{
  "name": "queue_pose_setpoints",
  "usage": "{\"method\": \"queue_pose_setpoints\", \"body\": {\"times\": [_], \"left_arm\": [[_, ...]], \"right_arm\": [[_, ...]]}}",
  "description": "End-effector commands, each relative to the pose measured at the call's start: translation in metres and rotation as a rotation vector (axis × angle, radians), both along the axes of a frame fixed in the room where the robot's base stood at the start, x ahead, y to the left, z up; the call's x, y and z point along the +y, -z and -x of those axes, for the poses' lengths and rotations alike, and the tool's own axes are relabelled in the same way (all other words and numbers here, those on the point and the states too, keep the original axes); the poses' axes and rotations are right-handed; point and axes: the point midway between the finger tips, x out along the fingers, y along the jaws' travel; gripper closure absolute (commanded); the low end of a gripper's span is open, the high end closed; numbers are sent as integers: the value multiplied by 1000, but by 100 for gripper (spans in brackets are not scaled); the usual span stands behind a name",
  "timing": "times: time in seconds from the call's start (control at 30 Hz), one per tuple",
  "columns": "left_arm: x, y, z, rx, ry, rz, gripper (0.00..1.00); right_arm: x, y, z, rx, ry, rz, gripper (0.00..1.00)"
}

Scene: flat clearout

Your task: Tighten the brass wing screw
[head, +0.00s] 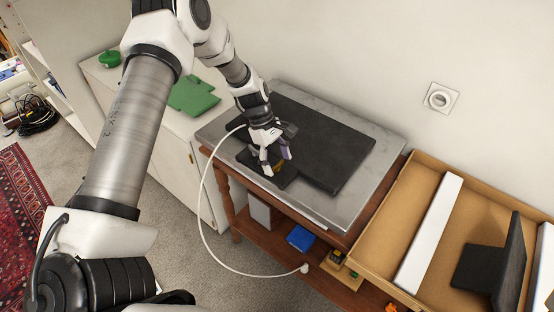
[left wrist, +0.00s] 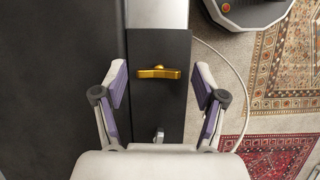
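The brass wing screw (left wrist: 159,73) shows in the left wrist view as a gold bar with two wings, lying crosswise on a dark plate (left wrist: 173,112). In the head view only a small gold spot of it (head: 278,165) shows beside my gripper's fingers. My left gripper (head: 278,168) is over the dark plate at the near edge of the grey table top. In the left wrist view its two purple-padded fingers (left wrist: 160,92) are spread wide, one to each side of the screw and apart from it. My right gripper is in neither view.
A large dark slab (head: 325,146) lies on the grey table top (head: 382,150) beside the plate. A white cable (head: 203,205) loops in front of the table. An open cardboard box (head: 389,207) stands at right. A white cabinet (head: 178,120) with green items stands at left.

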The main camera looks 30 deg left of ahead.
Motion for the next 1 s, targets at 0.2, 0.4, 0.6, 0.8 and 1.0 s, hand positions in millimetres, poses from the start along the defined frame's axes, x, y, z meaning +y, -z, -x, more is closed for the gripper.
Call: {"method": "queue_pose_setpoints", "body": {"times": [0.2,0.4,0.6,0.8,1.0], "left_arm": [[0,-1,-1,-2,-1,-1,27],[7,-17,-3,-6,-3,1,27],[26,-63,-5,-9,-3,0,27],[42,-101,-6,-5,-1,1,27],[46,-111,-6,-1,-1,-1,27]], "right_arm": [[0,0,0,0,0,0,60],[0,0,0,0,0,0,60],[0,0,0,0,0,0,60],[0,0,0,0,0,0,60],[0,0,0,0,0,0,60]]}}
